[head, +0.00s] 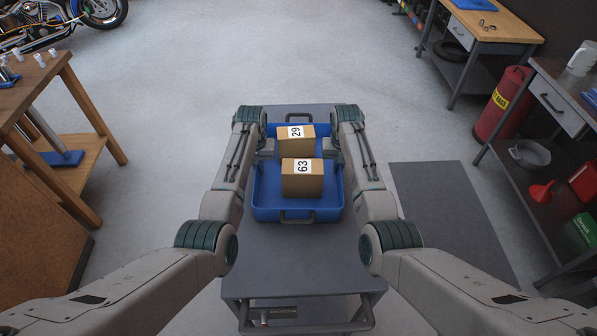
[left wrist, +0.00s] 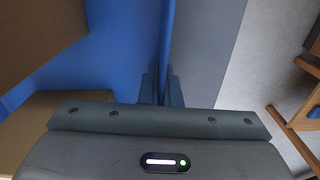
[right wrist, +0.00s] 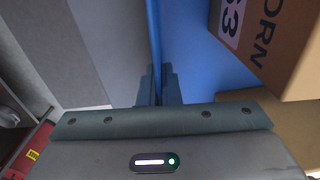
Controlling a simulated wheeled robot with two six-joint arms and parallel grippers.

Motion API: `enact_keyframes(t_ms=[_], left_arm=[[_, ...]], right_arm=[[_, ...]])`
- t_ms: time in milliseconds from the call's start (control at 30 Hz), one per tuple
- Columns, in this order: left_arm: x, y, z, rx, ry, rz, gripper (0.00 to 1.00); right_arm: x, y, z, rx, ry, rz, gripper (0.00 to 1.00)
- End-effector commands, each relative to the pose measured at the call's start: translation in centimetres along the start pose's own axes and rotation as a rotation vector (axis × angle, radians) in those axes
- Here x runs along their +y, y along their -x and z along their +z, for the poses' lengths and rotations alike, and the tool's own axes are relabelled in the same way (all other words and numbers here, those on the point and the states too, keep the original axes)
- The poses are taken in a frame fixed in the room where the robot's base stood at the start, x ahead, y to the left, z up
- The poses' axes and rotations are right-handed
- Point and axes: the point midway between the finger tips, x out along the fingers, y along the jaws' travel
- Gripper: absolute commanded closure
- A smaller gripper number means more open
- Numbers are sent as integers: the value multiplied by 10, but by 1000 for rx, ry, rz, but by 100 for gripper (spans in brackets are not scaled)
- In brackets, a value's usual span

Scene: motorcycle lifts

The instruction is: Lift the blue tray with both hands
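The blue tray (head: 261,205) rests on a grey cart top, with a dark handle at its far end and another at its near end. It holds two cardboard boxes, one labelled 29 (head: 283,143) and one labelled 63 (head: 301,187). My left gripper (left wrist: 161,88) is shut on the tray's left side wall, with a finger on each side of it. My right gripper (right wrist: 158,86) is shut on the right side wall in the same way. In the head view my forearms partly hide both holds.
The grey cart (head: 290,262) has free top in front of the tray. Wooden workbench (head: 30,80) stands left; a metal-topped bench (head: 575,95) and red cylinder (head: 503,100) stand right. A dark mat (head: 445,210) lies right of the cart. Floor beyond is clear.

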Motion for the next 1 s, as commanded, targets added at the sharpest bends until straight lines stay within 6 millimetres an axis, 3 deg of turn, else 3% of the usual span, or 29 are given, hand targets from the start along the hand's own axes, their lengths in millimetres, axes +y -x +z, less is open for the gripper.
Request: enact_keyframes(t_ms=[267,700,1000], left_arm=[[0,11,-1,2,0,0,100],[0,48,-1,2,0,0,100],[0,51,-1,2,0,0,100]], right_arm=[[0,11,-1,2,0,0,100],[0,48,-1,1,0,0,100],[0,51,0,1,0,0,100]])
